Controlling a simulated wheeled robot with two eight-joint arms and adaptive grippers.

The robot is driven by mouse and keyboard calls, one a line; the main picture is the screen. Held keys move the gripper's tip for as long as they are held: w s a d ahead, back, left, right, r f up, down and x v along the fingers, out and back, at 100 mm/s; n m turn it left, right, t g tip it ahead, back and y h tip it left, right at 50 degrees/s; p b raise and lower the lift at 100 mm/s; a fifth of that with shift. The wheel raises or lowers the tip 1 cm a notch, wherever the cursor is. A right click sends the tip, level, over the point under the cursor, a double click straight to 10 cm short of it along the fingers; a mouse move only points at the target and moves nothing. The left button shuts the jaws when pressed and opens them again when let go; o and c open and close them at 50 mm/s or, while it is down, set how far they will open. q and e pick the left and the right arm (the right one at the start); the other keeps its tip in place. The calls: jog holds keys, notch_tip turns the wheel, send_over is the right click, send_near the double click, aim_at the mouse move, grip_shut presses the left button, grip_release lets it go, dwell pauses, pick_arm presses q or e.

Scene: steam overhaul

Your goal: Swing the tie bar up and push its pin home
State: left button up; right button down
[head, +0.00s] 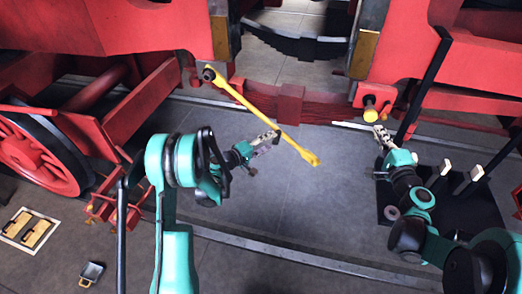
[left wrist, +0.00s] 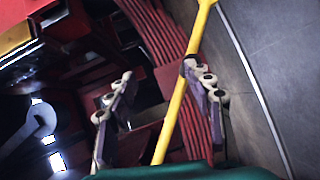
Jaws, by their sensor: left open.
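The yellow tie bar (head: 245,103) hangs from a dark pivot at its upper left and slants down to the right, its lower eye free over the floor. My left gripper (head: 270,138) is at the bar's lower half. In the left wrist view the bar (left wrist: 178,108) passes between my open fingers (left wrist: 158,72), close to the right finger. A yellow round part, apparently the pin (head: 370,113), sticks out below the right red frame. My right gripper (head: 381,134) is just below and right of it; its jaw state is unclear.
A red beam (head: 325,109) runs between the frames behind the bar. A red wheel (head: 38,155) stands at left. A dark stand with pale-topped levers (head: 467,205) is at right. A tray (head: 28,230) and small dark box (head: 92,271) lie at lower left. The middle floor is clear.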

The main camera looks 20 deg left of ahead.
aim_at(276, 139)
pick_arm(q)
notch_tip(276, 139, down, 6)
jog(key=a+r+n+t, duration=0.1)
jog(key=a+n+t, duration=0.1)
jog(key=a, duration=0.1)
jog(key=shift+x, duration=4.8)
jog(key=shift+f, duration=0.15)
jog(key=shift+h, duration=0.3)
grip_shut()
